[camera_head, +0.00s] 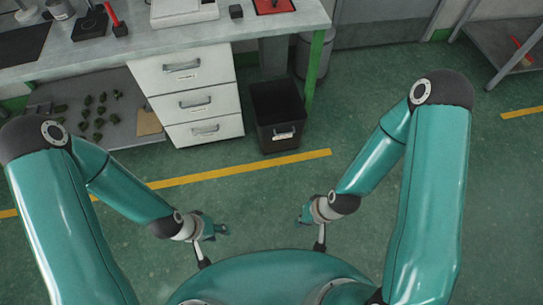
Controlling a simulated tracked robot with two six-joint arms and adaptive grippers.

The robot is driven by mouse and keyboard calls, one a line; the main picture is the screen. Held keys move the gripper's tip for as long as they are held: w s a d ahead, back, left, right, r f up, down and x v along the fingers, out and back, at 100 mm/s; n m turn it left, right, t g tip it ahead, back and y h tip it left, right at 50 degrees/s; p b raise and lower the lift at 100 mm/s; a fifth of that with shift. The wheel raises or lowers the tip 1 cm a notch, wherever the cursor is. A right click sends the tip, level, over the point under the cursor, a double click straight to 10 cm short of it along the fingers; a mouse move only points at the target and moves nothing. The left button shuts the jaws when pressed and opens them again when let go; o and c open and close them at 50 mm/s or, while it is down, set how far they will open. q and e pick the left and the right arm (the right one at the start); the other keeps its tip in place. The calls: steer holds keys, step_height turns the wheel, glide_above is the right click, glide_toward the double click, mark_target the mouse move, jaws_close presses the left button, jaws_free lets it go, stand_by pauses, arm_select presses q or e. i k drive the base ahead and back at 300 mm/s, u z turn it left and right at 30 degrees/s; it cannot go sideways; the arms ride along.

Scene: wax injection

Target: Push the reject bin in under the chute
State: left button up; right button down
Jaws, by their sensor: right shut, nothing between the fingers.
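The reject bin (278,135) is a black, open-topped box with a pale label and handle on its front. It stands upright on the green floor beside the white drawer unit, partly out in front of the bench. A grey upright shape (273,55) shows behind and above it under the bench; it may be the chute, but I cannot tell. My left gripper (218,230) is low in front of me, left of the bin and apart from it; its fingers are too small to read. My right gripper (304,215) is shut and empty, well short of the bin.
The white drawer unit (190,95) closes off the bin's left side. A green bench leg (316,70) and a grey round bin (303,58) stand at its back right. A yellow floor line (240,168) runs between my grippers and the bin.

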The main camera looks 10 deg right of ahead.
mark_target(281, 117)
steer(key=z, duration=0.4)
steer(key=i, duration=1.05)
steer(key=u, duration=0.35)
